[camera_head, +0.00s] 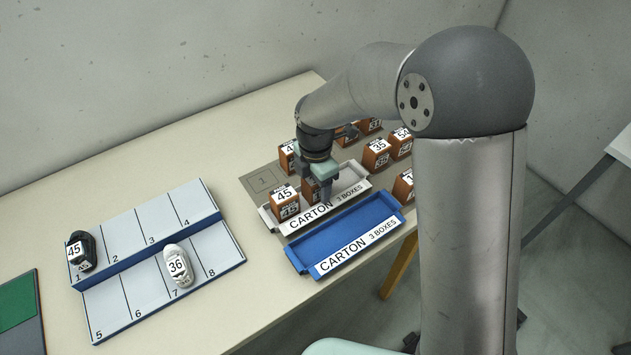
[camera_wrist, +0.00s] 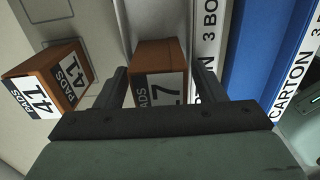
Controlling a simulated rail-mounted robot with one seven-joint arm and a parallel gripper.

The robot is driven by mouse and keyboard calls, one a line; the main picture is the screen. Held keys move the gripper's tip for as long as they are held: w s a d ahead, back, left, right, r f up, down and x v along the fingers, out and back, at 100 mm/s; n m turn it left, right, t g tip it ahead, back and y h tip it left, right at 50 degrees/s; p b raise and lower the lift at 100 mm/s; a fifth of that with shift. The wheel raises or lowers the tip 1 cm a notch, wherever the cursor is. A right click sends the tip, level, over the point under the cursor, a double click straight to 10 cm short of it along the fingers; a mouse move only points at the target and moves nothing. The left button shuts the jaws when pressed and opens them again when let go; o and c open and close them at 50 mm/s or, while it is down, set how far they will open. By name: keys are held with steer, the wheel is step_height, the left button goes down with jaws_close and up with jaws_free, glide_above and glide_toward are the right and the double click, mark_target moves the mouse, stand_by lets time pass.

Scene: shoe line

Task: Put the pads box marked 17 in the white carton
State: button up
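The pads box (camera_wrist: 159,57) is brown with a white label. In the wrist view it shows a 7, and the rest of the number is hidden by my gripper's body. It stands between the fingers of my gripper (camera_wrist: 160,85), with narrow gaps seen at both sides, so the gripper looks open around it. In the head view my gripper (camera_head: 323,192) is low over the white carton (camera_head: 349,193). The box (camera_head: 309,190) is partly hidden behind the fingers, in or just over the carton, beside the box marked 45 (camera_head: 285,203). Whether it touches the carton floor is unclear.
A blue carton (camera_head: 345,228) lies empty in front of the white one. A box marked 41 (camera_wrist: 50,78) stands behind the white carton. Further boxes, including 35 (camera_head: 377,153), stand to the right. A shoe rack (camera_head: 124,286) with shoes 45 and 36 is at left.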

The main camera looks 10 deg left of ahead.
step_height(320, 180, up, 12)
steer(key=shift+r, duration=0.2)
steer(key=s+d+r+m, duration=0.1)
steer(key=s+d+m, duration=0.3)
steer(key=d+m, duration=0.4)
steer(key=s+d+m, duration=0.4)
steer(key=d+m, duration=0.2)
steer(key=d, duration=0.3)
steer(key=s+d+f+m, duration=0.3)
steer(key=s+d+m, duration=0.6)
steer(key=s+m, duration=0.2)
steer(key=shift+d+m, duration=0.25)
steer(key=shift+m, duration=0.95)
